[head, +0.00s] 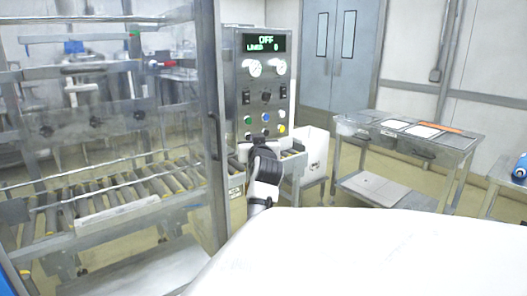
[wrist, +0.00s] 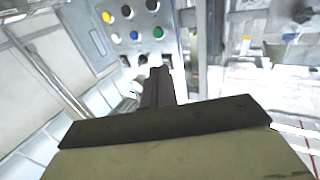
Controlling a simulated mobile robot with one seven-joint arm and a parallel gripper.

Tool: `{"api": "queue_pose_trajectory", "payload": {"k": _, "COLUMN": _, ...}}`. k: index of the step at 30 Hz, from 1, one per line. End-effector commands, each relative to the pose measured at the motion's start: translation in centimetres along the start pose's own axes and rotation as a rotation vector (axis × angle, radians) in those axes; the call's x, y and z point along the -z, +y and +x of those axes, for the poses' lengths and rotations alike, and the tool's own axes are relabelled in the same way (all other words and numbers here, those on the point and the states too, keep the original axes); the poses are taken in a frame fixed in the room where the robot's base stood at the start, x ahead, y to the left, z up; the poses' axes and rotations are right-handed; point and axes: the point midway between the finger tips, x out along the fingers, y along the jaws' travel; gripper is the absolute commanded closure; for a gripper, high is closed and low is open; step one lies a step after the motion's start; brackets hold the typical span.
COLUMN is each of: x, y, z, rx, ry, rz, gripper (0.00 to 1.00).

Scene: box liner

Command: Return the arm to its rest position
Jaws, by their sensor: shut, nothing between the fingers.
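My gripper (head: 259,139) is in front of the lower part of the grey control panel (head: 265,108) in the head view, on my pale arm with a dark wrist. In the wrist view its dark fingers (wrist: 158,72) are together with nothing between them and point toward the panel's lower buttons. The panel shows a green "OFF" display (head: 265,41), two gauges, and blue, green, white and yellow buttons. The buttons also show in the wrist view, including the blue one (wrist: 134,36). I cannot tell how far the fingertips are from the panel.
A machine with a roller conveyor (head: 120,195) and clear guarding stands at left. A white box (head: 312,150) sits beside the panel. A steel cart (head: 405,140) with papers stands at right. Grey double doors (head: 338,52) are behind; some floor shows between box and cart.

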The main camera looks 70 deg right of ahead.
Motion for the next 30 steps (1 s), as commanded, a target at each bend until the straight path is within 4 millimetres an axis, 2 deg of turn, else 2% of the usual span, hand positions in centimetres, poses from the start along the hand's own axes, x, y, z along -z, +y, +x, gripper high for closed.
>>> {"api": "queue_pose_trajectory", "payload": {"k": 3, "x": -0.1, "y": 1.1, "z": -1.7, "rx": -0.003, "ry": 0.003, "rz": -0.001, "gripper": 1.00}}
{"api": "queue_pose_trajectory", "payload": {"k": 7, "x": 0.0, "y": 1.6, "z": -2.8, "rx": -0.002, "ry": 0.001, "rz": -0.001, "gripper": 1.00}}
{"api": "queue_pose_trajectory", "payload": {"k": 17, "x": 0.1, "y": 1.8, "z": -3.2, "rx": -0.001, "ry": 0.001, "rz": -0.001, "gripper": 1.00}}
{"api": "queue_pose_trajectory", "payload": {"k": 19, "x": 0.2, "y": 0.9, "z": -3.1, "rx": 0.008, "ry": 0.007, "rz": -0.004, "gripper": 1.00}}
{"api": "queue_pose_trajectory", "payload": {"k": 20, "x": 0.4, "y": 0.1, "z": -3.0, "rx": 0.015, "ry": 0.013, "rz": -0.007, "gripper": 1.00}}
{"api": "queue_pose_trajectory", "payload": {"k": 23, "x": 1.1, "y": -4.5, "z": -2.8, "rx": 0.058, "ry": 0.046, "rz": -0.024, "gripper": 1.00}}
{"api": "queue_pose_trajectory", "payload": {"k": 26, "x": 2.3, "y": -11.4, "z": -3.0, "rx": 0.124, "ry": 0.105, "rz": -0.042, "gripper": 1.00}}
{"api": "queue_pose_trajectory", "payload": {"k": 27, "x": 2.8, "y": -14.5, "z": -3.4, "rx": 0.154, "ry": 0.131, "rz": -0.049, "gripper": 1.00}}
{"api": "queue_pose_trajectory", "payload": {"k": 29, "x": 3.5, "y": -19.1, "z": -4.2, "rx": 0.200, "ry": 0.172, "rz": -0.057, "gripper": 1.00}}
{"api": "queue_pose_trajectory", "payload": {"k": 30, "x": 4.1, "y": -22.0, "z": -4.9, "rx": 0.230, "ry": 0.201, "rz": -0.060, "gripper": 1.00}}
